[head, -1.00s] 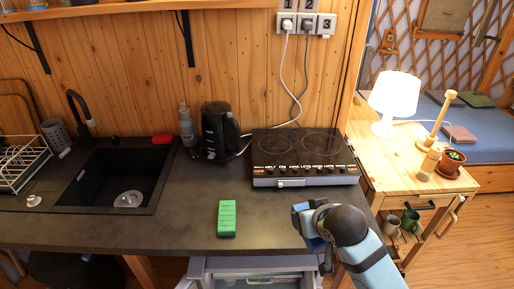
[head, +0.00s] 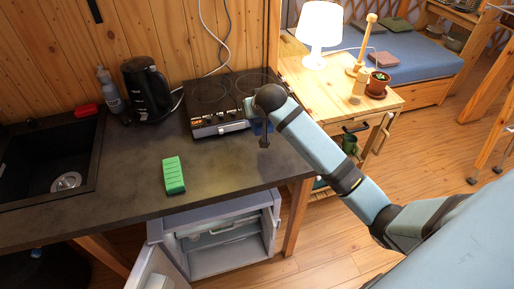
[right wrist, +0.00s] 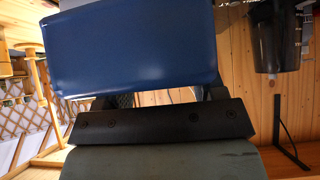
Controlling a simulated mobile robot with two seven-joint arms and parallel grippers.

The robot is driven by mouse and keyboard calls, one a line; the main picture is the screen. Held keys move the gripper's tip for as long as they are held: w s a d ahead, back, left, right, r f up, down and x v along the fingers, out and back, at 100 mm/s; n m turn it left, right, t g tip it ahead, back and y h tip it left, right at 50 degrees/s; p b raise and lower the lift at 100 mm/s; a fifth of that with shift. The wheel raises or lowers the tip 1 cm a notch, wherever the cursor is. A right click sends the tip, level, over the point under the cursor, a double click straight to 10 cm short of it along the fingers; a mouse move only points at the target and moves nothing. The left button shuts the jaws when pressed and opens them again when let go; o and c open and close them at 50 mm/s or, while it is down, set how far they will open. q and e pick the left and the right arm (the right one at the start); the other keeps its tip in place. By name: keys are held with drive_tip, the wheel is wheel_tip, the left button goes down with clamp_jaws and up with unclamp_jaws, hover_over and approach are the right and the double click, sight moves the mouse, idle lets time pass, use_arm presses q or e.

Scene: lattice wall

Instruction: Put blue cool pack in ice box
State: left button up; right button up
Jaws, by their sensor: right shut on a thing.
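The blue cool pack (right wrist: 135,45) fills the upper part of the right wrist view, held in my right gripper (right wrist: 160,98). In the head view only a small blue part of the pack (head: 262,127) shows behind my right gripper (head: 264,136). The gripper is shut on it, above the counter's right end, in front of the cooktop. The grey ice box (head: 274,222) stands below the counter, with its door (head: 155,270) swung open to the left. A pale inner compartment shows at the top inside. My left gripper is not in view.
A green block (head: 174,175) lies on the dark counter (head: 125,170). The cooktop (head: 218,125), kettle (head: 147,90) and bottle (head: 108,90) stand along the back. A wooden side table with a lamp (head: 320,30) is to the right. Open floor lies right of the ice box.

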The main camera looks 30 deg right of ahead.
wheel_tip(320, 180, down, 15)
drive_tip(key=shift+f+p, duration=0.15)
drive_tip(key=shift+p, duration=0.2)
drive_tip(key=shift+f, duration=0.15)
drive_tip(key=o, duration=1.1)
